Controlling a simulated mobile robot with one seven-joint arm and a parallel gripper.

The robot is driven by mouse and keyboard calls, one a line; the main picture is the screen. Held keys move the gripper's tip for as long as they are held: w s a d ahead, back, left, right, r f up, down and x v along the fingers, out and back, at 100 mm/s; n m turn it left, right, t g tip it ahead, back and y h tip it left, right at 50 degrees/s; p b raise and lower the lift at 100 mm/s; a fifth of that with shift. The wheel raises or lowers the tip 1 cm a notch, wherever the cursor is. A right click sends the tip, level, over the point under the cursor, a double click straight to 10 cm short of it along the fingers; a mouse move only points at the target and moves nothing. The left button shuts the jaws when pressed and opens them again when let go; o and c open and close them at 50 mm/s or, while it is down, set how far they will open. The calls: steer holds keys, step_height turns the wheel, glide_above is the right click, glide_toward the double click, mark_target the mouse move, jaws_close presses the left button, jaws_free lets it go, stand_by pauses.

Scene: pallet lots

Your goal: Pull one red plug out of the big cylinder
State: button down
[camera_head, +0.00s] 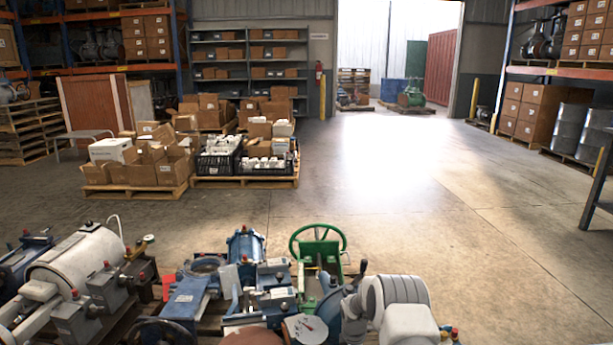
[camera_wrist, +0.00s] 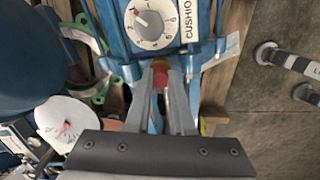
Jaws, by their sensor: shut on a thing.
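In the wrist view, my gripper (camera_wrist: 161,72) is shut on a small red plug (camera_wrist: 160,79), held between its fingertips. The plug is at the near end of a blue body (camera_wrist: 119,38) with a white dial (camera_wrist: 150,20) and a label reading "CUSHIO". I cannot tell whether the plug is still seated or free. In the head view, my arm hides the fingertips and the held plug. Small red caps (camera_head: 444,328) show at the lower right.
A large white cylinder (camera_head: 80,258) lies at left. Loaded pallets (camera_head: 240,182) stand behind. The concrete floor at right is mostly clear.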

steer(key=shift+r, duration=0.1)
steer(key=shift+a+r+p, duration=0.2)
steer(key=shift+r+p, duration=1.5)
steer(key=shift+r, duration=1.2)
